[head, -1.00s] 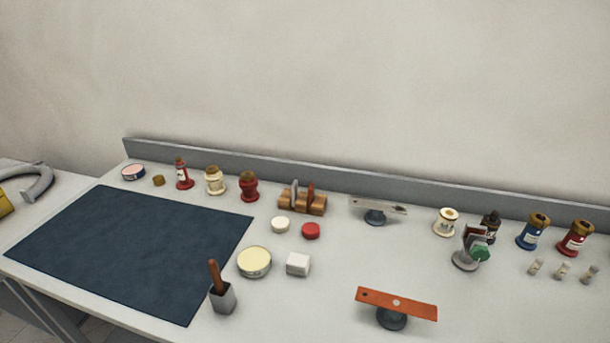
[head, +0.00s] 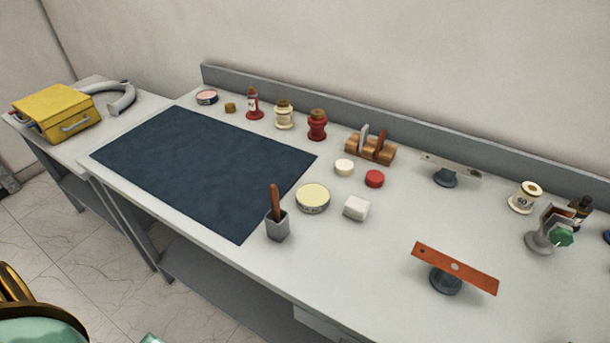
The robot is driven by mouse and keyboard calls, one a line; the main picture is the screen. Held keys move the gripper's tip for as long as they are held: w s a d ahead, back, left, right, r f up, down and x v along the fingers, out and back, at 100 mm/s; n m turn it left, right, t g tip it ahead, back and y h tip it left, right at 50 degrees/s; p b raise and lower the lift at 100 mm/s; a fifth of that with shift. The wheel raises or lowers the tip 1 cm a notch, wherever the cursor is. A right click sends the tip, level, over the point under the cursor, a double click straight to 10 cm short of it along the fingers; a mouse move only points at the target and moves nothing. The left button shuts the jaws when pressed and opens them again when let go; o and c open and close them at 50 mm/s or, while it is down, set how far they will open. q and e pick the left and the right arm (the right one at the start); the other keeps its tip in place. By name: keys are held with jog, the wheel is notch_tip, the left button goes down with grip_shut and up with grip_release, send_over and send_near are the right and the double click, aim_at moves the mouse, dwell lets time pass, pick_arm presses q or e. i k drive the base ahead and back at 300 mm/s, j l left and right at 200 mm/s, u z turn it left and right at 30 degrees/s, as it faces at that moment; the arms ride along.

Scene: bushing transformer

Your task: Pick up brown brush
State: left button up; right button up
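The brown brush (head: 275,199) stands upright, leaning slightly, in a small grey square holder (head: 278,229) near the front edge of the workbench. Only its brown upper part shows; its lower end is hidden inside the holder. Neither gripper can be made out in the head view. A green and dark gold rounded part, seemingly mine, shows at the lower left corner, well away from the brush.
A dark blue mat (head: 205,165) lies left of the holder. A yellow box (head: 58,112) sits on the left table. The mat is bare.

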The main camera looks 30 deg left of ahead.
aim_at(273, 191)
jog(key=u, duration=0.4)
jog(key=k+u, duration=0.15)
jog(key=u, duration=0.2)
jog(key=k+l+u, duration=0.1)
jog(key=u, duration=0.7)
jog(key=k, duration=0.05)
